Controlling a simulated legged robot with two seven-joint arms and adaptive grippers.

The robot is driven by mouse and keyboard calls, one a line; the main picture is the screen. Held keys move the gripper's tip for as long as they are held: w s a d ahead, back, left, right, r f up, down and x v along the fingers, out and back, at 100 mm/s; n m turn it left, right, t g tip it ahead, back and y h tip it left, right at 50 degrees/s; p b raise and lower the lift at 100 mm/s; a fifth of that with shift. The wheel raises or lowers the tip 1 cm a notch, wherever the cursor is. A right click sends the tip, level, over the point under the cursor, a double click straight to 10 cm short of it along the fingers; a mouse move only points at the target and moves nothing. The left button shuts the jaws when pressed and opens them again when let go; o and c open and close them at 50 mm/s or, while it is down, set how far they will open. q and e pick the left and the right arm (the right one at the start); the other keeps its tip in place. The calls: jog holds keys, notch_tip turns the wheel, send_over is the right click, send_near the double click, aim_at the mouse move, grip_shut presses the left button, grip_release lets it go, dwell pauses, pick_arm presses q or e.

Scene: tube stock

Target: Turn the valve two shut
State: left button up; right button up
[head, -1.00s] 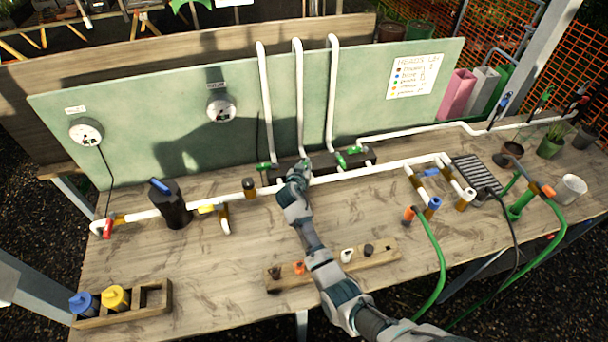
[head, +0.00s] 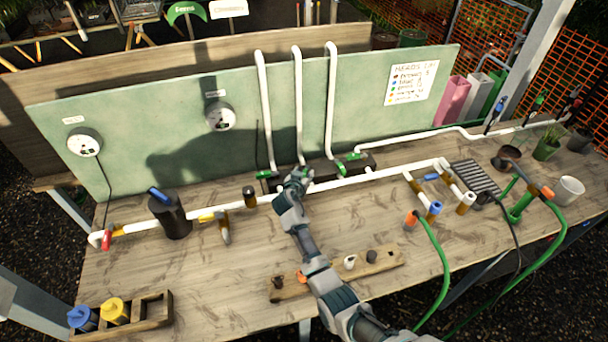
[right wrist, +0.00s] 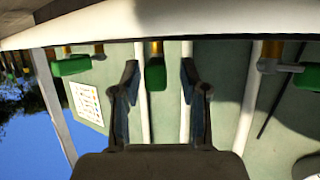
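A row of green-handled valves sits at the foot of the white upright pipes, with a left green handle (head: 263,174) and a right one (head: 354,157) in the head view. My right gripper (head: 296,178) is at the middle valve and largely hides it there. In the right wrist view, the middle green handle (right wrist: 155,74) lies between the two fingers of the open right gripper (right wrist: 159,82), with a gap on each side. Green handles also show to the left (right wrist: 70,66) and right (right wrist: 306,77) there. My left gripper is not in view.
A long white pipe (head: 340,186) runs across the bench in front of the valves. The green board (head: 130,130) with gauges stands behind. A wooden block (head: 379,262) with small fittings lies near my right arm. A black canister (head: 172,217) stands left.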

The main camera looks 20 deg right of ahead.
jog(key=shift+s+a, duration=0.1)
jog(key=shift+a, duration=0.15)
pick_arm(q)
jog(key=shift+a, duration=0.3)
pick_arm(e)
jog(key=v, duration=1.1)
jog(key=shift+s+a+r, duration=0.15)
jog(key=shift+s+a, duration=0.1)
jog(key=shift+s, duration=0.05)
